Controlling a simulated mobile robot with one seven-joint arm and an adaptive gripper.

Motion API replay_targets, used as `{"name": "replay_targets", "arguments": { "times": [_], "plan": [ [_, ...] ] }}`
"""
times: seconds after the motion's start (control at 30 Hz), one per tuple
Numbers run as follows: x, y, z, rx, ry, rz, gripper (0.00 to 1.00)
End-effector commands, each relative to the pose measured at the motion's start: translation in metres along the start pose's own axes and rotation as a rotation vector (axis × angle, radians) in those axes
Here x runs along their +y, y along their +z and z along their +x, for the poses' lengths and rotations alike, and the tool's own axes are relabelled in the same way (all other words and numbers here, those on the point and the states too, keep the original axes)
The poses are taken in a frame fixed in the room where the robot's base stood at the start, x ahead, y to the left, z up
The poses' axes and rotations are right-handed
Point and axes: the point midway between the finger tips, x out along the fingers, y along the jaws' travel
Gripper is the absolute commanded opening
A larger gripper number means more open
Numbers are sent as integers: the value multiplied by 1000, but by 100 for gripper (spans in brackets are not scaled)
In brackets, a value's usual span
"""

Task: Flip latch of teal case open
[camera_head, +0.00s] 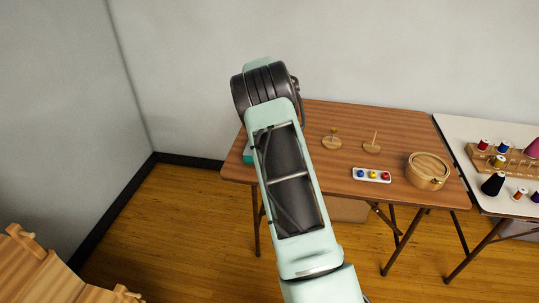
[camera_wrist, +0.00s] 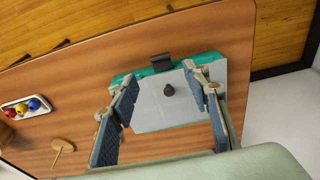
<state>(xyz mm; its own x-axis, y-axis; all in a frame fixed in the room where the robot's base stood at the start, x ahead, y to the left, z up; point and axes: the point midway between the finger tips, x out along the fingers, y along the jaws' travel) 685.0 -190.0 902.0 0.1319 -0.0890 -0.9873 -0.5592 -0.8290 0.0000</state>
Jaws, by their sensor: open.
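The teal case (camera_wrist: 205,60) lies on the wooden table in the wrist view, with its teal rim showing around a pale grey panel (camera_wrist: 150,110) that bears a small black knob (camera_wrist: 169,90). A dark latch (camera_wrist: 160,61) sits at the case's upper edge. My gripper (camera_wrist: 159,74) is open, its two fingers on either side of the panel in the picture, with nothing between them. I cannot tell its height above the case. In the head view only a teal corner of the case (camera_head: 248,154) shows beside my arm, and the gripper is hidden.
The brown table (camera_head: 310,150) also holds two wooden spindles (camera_head: 332,141), a white tray (camera_head: 371,175) of coloured balls or spools, and a round wooden box (camera_head: 427,170). A white table (camera_head: 455,135) with thread spools stands at the right. Bare tabletop lies between the case and tray.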

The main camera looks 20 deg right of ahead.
Motion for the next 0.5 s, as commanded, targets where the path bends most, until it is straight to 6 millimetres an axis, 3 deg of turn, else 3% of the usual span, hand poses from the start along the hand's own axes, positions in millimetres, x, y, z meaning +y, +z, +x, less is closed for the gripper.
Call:
{"name": "replay_targets", "arguments": {
  "times": [0.2,0.5],
  "plan": [
    [0,0,-30,0,-1,1,44],
    [0,1,-36,-2,1,1,44]
  ]
}}
